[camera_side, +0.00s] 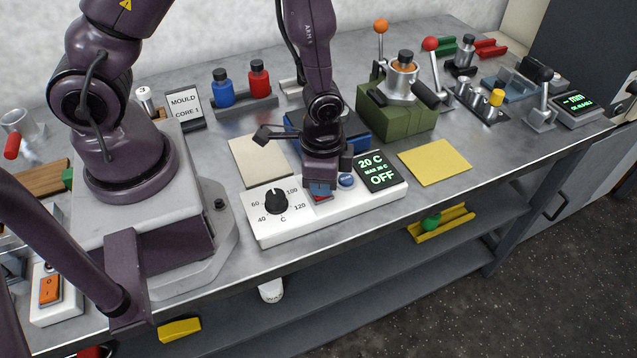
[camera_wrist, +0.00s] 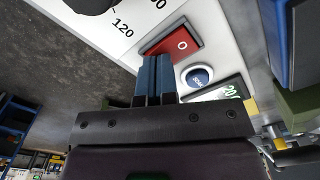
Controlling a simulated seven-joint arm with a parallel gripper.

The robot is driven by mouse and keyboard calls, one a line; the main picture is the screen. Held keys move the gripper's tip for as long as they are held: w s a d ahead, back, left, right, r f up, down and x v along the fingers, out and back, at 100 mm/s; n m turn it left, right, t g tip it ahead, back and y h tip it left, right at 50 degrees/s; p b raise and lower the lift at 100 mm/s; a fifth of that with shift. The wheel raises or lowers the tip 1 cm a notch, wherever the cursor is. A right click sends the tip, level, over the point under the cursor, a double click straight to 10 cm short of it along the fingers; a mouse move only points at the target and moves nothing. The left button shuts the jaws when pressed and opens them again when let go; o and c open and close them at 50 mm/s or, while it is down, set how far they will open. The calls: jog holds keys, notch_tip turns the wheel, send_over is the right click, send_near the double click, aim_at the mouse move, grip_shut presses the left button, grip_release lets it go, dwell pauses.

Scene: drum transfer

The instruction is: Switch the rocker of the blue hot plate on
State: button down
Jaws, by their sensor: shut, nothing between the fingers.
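The blue hot plate (camera_side: 362,135) has a white front panel (camera_side: 268,232) with a black knob, a blue round button (camera_side: 346,180) and a display (camera_side: 380,172) reading 20 C, MAX 20 C and OFF. The red rocker (camera_wrist: 172,42), marked with an O, is in the wrist view; in the side view only a sliver of it (camera_side: 323,198) shows below my fingers. My gripper (camera_side: 320,190) is shut and empty, pointing down at the rocker. In the wrist view its blue fingertips (camera_wrist: 155,58) overlap the rocker's near edge; I cannot tell whether they touch.
A beige pad (camera_side: 260,160) lies left of the hot plate and a yellow pad (camera_side: 435,162) right of it. A green box (camera_side: 405,118) with a metal fitting stands behind on the right. Blue and red bottles (camera_side: 222,88) stand at the back. The bench's front edge is close to the panel.

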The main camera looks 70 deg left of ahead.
jog(key=shift+r, duration=3.4)
jog(key=shift+s, duration=0.3)
jog(key=s+n+g, duration=0.1)
notch_tip(320, 180, up, 13)
jog(key=n+t, duration=0.2)
jog(key=n, duration=0.1)
send_over(312, 199)
jog(key=s+a, duration=0.2)
jog(key=a, duration=0.1)
jog(key=s+r+n+t, duration=0.1)
jog(key=r+t, duration=0.1)
jog(key=r, duration=0.3)
jog(key=s+a+r+n+t, duration=0.1)
jog(key=s+r+t, duration=0.1)
jog(key=r, duration=0.3)
jog(key=shift+s+a+r+t, duration=0.3)
